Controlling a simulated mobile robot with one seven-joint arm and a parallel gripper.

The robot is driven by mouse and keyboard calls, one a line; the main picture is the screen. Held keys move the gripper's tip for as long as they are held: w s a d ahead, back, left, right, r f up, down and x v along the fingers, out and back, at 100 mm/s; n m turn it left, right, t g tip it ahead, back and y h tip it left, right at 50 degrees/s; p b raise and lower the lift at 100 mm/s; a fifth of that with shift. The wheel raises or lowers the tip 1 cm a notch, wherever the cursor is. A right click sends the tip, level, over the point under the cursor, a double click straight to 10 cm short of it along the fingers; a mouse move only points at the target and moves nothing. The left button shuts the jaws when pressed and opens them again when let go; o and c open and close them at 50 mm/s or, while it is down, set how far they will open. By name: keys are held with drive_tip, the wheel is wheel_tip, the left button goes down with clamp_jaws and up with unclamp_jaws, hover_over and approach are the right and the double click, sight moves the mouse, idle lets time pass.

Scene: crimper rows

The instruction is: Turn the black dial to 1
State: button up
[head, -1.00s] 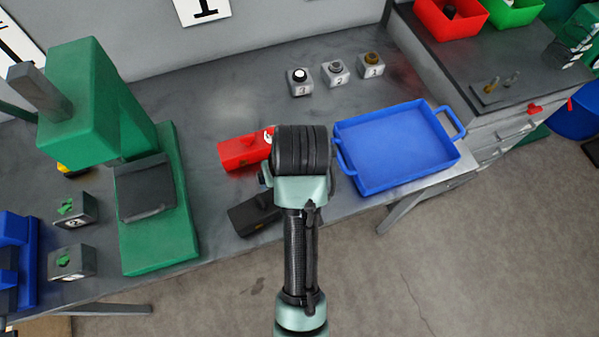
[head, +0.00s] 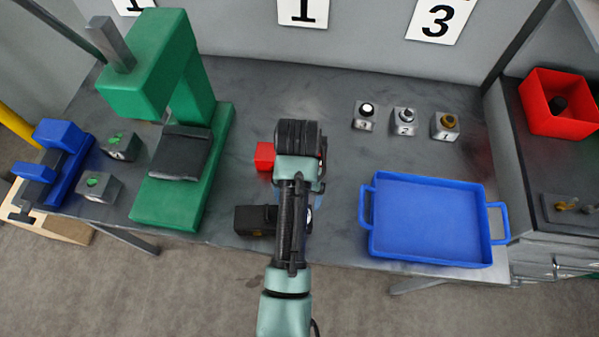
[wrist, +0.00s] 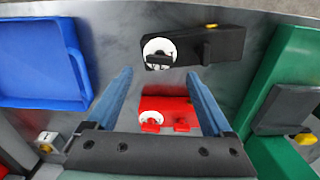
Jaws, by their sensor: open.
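The black dial is a black box (head: 252,220) near the table's front edge, left of my forearm in the head view, which hides its right end. In the wrist view its white round face (wrist: 152,46) and dark knob show; I cannot read the setting. A red box (head: 264,157) with a similar white dial lies behind it, partly hidden by my arm. It also shows in the wrist view (wrist: 180,106). My gripper (wrist: 160,75) is open and empty, above the boxes. The red box appears between its fingers, the black dial just beyond their tips. The head view hides the fingers.
A blue tray (head: 428,222) stands right of the arm. A green press (head: 180,130) stands left. Three small numbered knob blocks (head: 405,121) sit behind the tray. Two grey blocks with green knobs (head: 98,187) and a blue vise (head: 56,165) are farther left.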

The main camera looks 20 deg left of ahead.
wheel_tip(320, 180, down, 6)
drive_tip(key=shift+r+p, duration=0.15)
drive_tip(key=shift+p, duration=0.2)
drive_tip(key=shift+c, duration=0.3)
clamp_jaws()
drive_tip(key=shift+r+n+p, duration=0.1)
drive_tip(key=shift+n+p, duration=0.2)
drive_tip(key=shift+p, duration=0.05)
drive_tip(key=shift+o, duration=0.3)
unclamp_jaws()
